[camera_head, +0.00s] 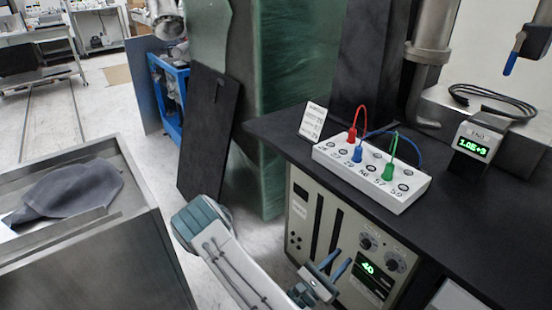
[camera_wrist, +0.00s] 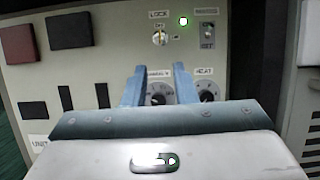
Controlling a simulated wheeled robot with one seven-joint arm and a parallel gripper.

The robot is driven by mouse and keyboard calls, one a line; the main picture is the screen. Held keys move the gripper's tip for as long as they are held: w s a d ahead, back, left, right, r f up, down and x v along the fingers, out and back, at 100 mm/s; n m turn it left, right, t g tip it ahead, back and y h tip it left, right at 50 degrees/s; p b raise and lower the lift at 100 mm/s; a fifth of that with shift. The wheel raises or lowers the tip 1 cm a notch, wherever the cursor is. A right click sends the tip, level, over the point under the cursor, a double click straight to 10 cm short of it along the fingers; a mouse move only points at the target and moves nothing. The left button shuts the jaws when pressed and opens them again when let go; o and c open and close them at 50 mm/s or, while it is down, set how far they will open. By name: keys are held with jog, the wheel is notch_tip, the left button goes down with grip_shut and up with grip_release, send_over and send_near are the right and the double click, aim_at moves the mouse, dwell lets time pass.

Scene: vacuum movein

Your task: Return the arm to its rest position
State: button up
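My arm (camera_head: 235,265) reaches up from the bottom of the head view, folded at a teal joint, in front of the cream instrument unit (camera_head: 325,225). My gripper (camera_head: 339,262) is by the unit's front panel, near its two knobs and green "40" display. In the wrist view, the two blue fingers of my gripper (camera_wrist: 158,70) stand apart with nothing between them. They point at the panel, around the channel knob (camera_wrist: 159,93), with the heat knob (camera_wrist: 207,92) just right. Whether the fingers touch the panel cannot be told.
The unit sits below a black bench (camera_head: 490,215) bearing a white socket box (camera_head: 370,172) with red, blue and green leads. A gauge (camera_head: 472,145) stands to the right. A metal cart (camera_head: 100,250) with dark cloth is at left. Floor shows between cart and bench.

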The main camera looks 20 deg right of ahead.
jog(key=s+a+r+m+g+y+p, duration=0.1)
jog(key=s+r+m+g+y+p, duration=0.35)
jog(key=r+m+g, duration=0.4)
jog(key=s+a+r+m+g+y+p, duration=0.2)
jog(key=s+r+m+g+y+p, duration=0.25)
jog(key=r+m+g, duration=0.35)
jog(key=a+r+m+t+y+p, duration=0.3)
jog(key=a+r+t+y+p, duration=0.1)
jog(key=r, duration=0.6)
jog(key=a+r+m+t+y+p, duration=0.3)
jog(key=a+r+t+y, duration=0.3)
jog(key=r, duration=0.5)
jog(key=shift+w+a+y+p, duration=0.4)
jog(key=shift+a+y+p, duration=0.1)
jog(key=shift+a+y, duration=0.3)
